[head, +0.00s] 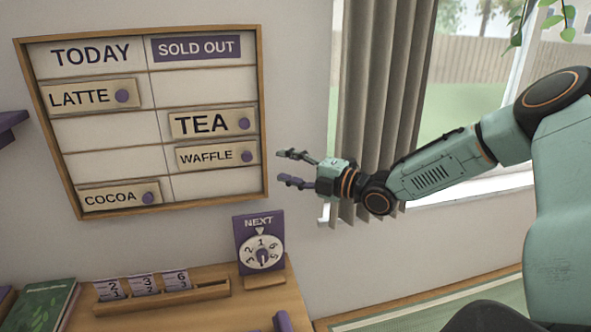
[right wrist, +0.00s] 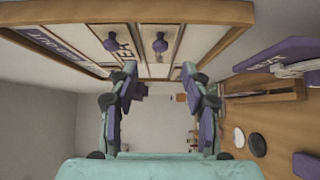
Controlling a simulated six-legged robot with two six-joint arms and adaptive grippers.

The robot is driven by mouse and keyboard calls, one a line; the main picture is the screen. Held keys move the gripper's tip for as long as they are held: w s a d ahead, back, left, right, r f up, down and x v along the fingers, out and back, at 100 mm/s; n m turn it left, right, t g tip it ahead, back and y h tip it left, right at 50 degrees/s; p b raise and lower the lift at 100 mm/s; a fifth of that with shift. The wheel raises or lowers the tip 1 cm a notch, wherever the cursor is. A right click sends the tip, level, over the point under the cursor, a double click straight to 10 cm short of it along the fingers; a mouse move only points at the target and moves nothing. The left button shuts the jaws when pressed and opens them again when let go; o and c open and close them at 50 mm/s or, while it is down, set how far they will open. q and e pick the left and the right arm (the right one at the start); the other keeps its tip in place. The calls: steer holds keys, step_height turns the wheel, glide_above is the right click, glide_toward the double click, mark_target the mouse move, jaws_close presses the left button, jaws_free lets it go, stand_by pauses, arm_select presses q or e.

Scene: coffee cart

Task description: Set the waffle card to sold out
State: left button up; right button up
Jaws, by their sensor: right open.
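The waffle card (head: 213,156) sits in the SOLD OUT column of the wall board (head: 265,100), just below the tea card (head: 205,122). The waffle card has a purple knob at its right end. My right gripper (head: 287,168) is open and empty, just right of the board's frame, with its fingers pointing left at about the waffle card's height. In the right wrist view the waffle card's knob (right wrist: 160,45) appears beyond the gap between the open fingers (right wrist: 159,70), apart from them. My left gripper is not in view.
The latte card (head: 80,95) and cocoa card (head: 112,197) sit in the TODAY column. Below are a NEXT dial stand (head: 259,225), a wooden holder with number cards (head: 200,294) and a green book (head: 42,305). A curtain (head: 375,80) hangs behind my right arm.

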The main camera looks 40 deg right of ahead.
mark_target(251, 158)
steer(key=shift+v, duration=1)
steer(key=shift+a, duration=0.15)
steer(key=shift+w, duration=0.1)
steer(key=shift+x, duration=5.45)
